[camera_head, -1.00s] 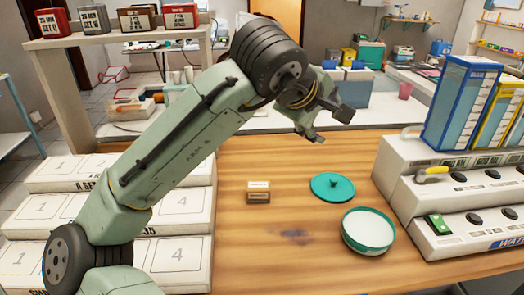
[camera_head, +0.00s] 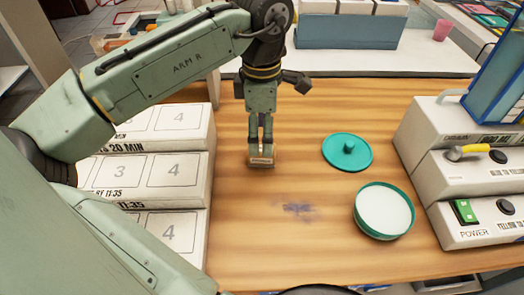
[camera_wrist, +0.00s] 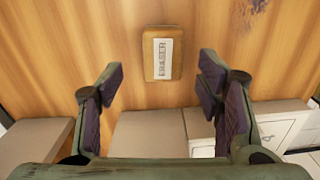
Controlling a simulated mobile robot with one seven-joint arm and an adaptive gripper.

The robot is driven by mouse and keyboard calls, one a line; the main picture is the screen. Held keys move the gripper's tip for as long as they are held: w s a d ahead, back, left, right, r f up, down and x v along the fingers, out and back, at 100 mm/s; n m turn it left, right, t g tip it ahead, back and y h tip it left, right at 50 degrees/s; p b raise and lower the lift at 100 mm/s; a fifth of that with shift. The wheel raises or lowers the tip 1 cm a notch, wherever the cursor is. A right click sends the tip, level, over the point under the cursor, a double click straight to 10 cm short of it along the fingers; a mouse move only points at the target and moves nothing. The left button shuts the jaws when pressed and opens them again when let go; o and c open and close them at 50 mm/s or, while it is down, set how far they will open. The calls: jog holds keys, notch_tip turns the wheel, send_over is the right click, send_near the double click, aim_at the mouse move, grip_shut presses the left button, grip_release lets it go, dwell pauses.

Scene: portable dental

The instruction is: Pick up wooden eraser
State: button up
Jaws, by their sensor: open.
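The wooden eraser (camera_head: 261,159) is a small brown block with a white label, lying on the wooden table. In the wrist view the eraser (camera_wrist: 162,53) shows its label reading ERASER, ahead of and between the fingertips. My gripper (camera_head: 261,138) points down right over or just behind the eraser in the head view. In the wrist view my gripper (camera_wrist: 162,78) is open, one finger to each side, with nothing between the pads. The fingers do not appear to touch the eraser; the exact height gap is hard to tell.
A teal lid (camera_head: 347,153) and a teal-rimmed round dish (camera_head: 384,211) lie to the right. A white stepped rack (camera_head: 158,180) with numbered panels stands close on the left. A white device with a power switch (camera_head: 466,211) stands at right. The table front is clear.

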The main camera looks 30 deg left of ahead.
notch_tip(320, 180, down, 5)
jog(key=shift+s+d+f+p, duration=0.15)
jog(key=shift+p, duration=0.4)
jog(key=c, duration=1.2)
